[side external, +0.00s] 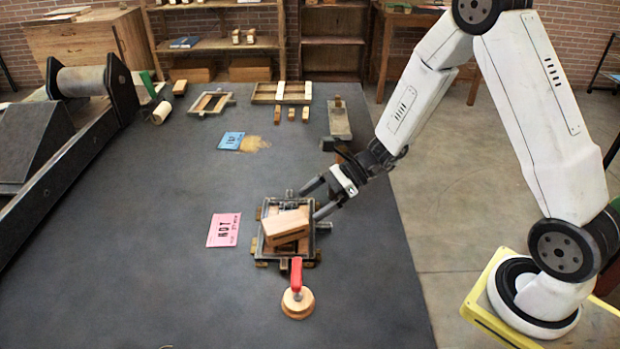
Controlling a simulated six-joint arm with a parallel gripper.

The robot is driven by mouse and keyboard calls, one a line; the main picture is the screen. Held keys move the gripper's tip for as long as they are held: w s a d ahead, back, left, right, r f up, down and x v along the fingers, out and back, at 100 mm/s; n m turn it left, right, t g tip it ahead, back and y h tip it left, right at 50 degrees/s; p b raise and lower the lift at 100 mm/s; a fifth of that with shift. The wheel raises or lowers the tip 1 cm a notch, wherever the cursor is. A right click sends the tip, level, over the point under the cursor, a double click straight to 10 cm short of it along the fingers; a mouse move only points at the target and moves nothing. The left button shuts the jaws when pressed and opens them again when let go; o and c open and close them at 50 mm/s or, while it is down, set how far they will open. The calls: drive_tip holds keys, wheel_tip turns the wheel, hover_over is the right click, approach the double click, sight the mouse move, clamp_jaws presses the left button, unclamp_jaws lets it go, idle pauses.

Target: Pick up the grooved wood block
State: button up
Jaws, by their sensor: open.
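A light wood block (285,227) with a dark slot along its front face lies tilted on top of a small frame press (262,244) near the middle of the table. It appears to be the grooved block. My gripper (310,201) comes in from the upper right, over the press, with its fingers apart and pointing down and left. One finger is behind the block and one is at its right side. I cannot tell whether either finger touches the block. Part of the press and what lies under the block are hidden.
A red-handled stamp (297,290) with a round wooden base stands just in front of the press. A pink card (223,230) lies left and a blue card (230,140) farther back. Frames and wood pieces line the back; a large roller press (82,82) fills the left edge.

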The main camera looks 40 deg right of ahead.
sight(287, 220)
drive_tip(key=shift+x, duration=3.55)
drive_tip(key=c, duration=1.3)
drive_tip(key=shift+o, duration=0.2)
drive_tip(key=shift+r, duration=0.1)
